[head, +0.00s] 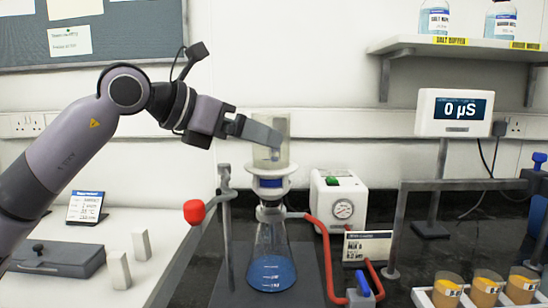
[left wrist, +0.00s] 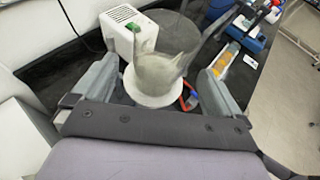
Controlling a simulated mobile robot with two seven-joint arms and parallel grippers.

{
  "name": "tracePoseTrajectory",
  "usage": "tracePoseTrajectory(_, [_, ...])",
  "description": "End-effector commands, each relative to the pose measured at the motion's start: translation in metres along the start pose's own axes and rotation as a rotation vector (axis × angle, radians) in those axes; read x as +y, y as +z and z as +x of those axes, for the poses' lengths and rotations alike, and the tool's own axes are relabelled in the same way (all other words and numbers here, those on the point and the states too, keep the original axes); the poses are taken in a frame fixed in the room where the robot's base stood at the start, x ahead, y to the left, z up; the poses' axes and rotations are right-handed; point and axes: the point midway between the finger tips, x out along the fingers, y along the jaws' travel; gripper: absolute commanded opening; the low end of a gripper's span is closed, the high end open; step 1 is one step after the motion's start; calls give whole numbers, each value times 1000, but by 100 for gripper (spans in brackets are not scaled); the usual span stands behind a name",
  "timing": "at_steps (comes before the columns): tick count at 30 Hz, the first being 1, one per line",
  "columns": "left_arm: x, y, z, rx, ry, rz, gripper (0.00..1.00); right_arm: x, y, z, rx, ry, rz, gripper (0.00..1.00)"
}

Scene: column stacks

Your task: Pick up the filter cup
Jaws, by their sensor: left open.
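The filter cup (head: 270,160) is a clear, upright cylinder on a white collar above a conical flask (head: 262,240) holding blue liquid. In the left wrist view the cup (left wrist: 160,70) appears between my two fingers, with a white round rim (left wrist: 150,92) below it. My left gripper (head: 268,134) is open at the height of the cup's upper part, and one finger overlaps the cup in the head view. The fingers of my left gripper (left wrist: 158,66) lie on either side of the cup; whether either touches it I cannot tell. My right gripper is not in view.
A white pump with a gauge (head: 338,208) stands behind right of the flask, joined by red tubing (head: 325,250). A stand with a red knob (head: 194,212) is close on the left. Orange-filled cups (head: 487,288) and a metal rail (head: 460,185) are at right.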

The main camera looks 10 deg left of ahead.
Motion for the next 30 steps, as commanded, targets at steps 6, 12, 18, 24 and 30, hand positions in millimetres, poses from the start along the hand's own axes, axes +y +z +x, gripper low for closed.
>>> tracePoseTrajectory(6, [-1,3,33,1,-3,-2,99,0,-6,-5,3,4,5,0])
tracePoseTrajectory(12, [0,2,48,0,-1,-1,99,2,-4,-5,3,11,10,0])
tracePoseTrajectory(18, [0,1,49,-1,-1,-1,96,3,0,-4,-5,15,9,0])
tracePoseTrajectory(24, [0,1,48,-1,-1,-1,42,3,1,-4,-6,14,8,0])
tracePoseTrajectory(30, [0,2,48,-2,-1,0,42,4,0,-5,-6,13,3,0])
